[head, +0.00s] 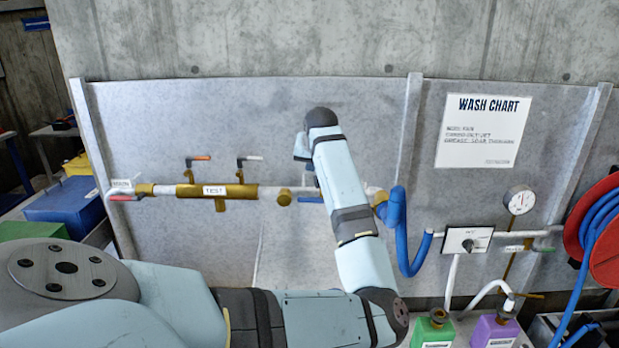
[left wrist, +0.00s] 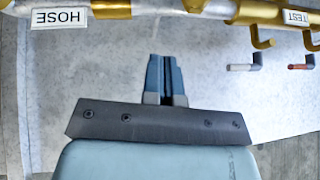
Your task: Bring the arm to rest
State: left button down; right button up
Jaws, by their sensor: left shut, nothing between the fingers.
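My left arm (head: 350,200) comes in from the left, bends at lower centre and reaches up in front of the grey wall panel. Its wrist end is at the middle of the head view, where the fingers are mostly hidden. In the left wrist view my left gripper (left wrist: 165,75) is shut, its two blue-grey fingertips together with nothing between them. The pipe with the TEST label (head: 215,191) runs behind the arm. It also crosses the top of the left wrist view (left wrist: 265,14), apart from the fingers in that picture. My right gripper is not in view.
A blue hose (head: 397,230) hangs just right of the arm. A gauge (head: 519,200) and a switch plate (head: 467,240) are further right. A red hose reel (head: 600,230) stands at the right edge. Green (head: 432,331) and purple (head: 493,331) containers stand lower right.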

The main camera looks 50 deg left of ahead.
pick_arm(q)
jog(key=shift+v, duration=1.2)
jog(key=shift+s+a, duration=0.1)
jog(key=shift+a, duration=0.05)
jog(key=d+f+m+t, duration=0.45)
jog(key=d+f, duration=0.55)
jog(key=f, duration=0.3)
jog(key=d+f+m+t, duration=0.4)
jog(key=d+f+m, duration=0.2)
jog(key=d+f, duration=0.5)
jog(key=s+d+f+m+h, duration=0.1)
jog(key=s+d+f+h, duration=0.3)
jog(key=s+d+f, duration=0.5)
jog(key=s+d+f+m+h, duration=0.1)
jog(key=s+d+f+h, duration=0.4)
jog(key=s+d+f, duration=0.5)
jog(key=s+d, duration=0.4)
jog(key=s, duration=0.1)
jog(key=shift+s+h, duration=0.3)
jog(key=shift+s, duration=0.05)
